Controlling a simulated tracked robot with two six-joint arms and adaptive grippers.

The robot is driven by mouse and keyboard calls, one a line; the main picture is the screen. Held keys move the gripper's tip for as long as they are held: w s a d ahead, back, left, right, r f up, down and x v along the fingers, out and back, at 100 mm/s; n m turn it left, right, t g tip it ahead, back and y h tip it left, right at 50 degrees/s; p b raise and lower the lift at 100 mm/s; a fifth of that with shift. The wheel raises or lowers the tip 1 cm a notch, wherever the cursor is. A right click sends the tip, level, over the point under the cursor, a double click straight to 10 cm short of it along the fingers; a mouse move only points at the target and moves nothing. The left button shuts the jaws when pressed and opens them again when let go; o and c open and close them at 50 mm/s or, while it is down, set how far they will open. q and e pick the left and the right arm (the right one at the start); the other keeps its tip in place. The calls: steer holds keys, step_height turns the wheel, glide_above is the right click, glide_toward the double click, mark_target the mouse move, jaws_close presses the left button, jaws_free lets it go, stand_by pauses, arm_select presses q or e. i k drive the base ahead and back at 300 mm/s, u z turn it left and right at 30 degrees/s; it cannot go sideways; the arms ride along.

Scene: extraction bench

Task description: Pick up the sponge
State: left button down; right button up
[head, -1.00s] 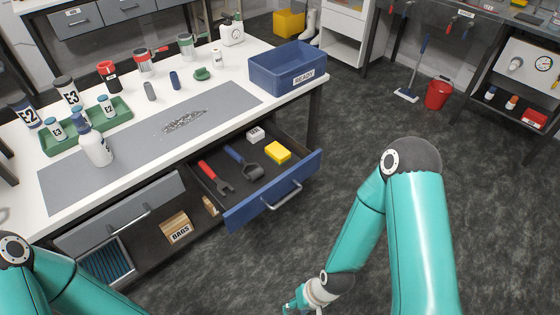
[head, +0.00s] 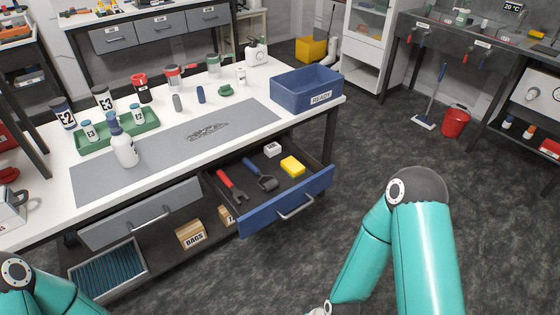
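The sponge looks to be the yellow block (head: 292,166) in the open blue-fronted drawer (head: 292,206) under the bench, at the drawer's right end. Beside it in the drawer lie a dark blue-handled scraper-like tool (head: 262,175), a red-handled tool (head: 230,185) and a small white block (head: 272,149). My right arm comes in at the lower right; its gripper is below the bottom edge of the picture. My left arm shows only at the lower left corner, with its gripper out of view. Nothing touches the yellow block.
A blue bin (head: 307,90) stands on the bench's right end, above the drawer. A white bottle (head: 124,152) and a green tray (head: 118,132) are at the left. Below are a bags box (head: 190,234) and a blue ribbed tray (head: 108,272). Floor right of the drawer is clear.

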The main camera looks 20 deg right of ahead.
mark_target(292, 166)
steer(key=u, duration=0.15)
steer(key=i, duration=1)
steer(key=z, duration=0.2)
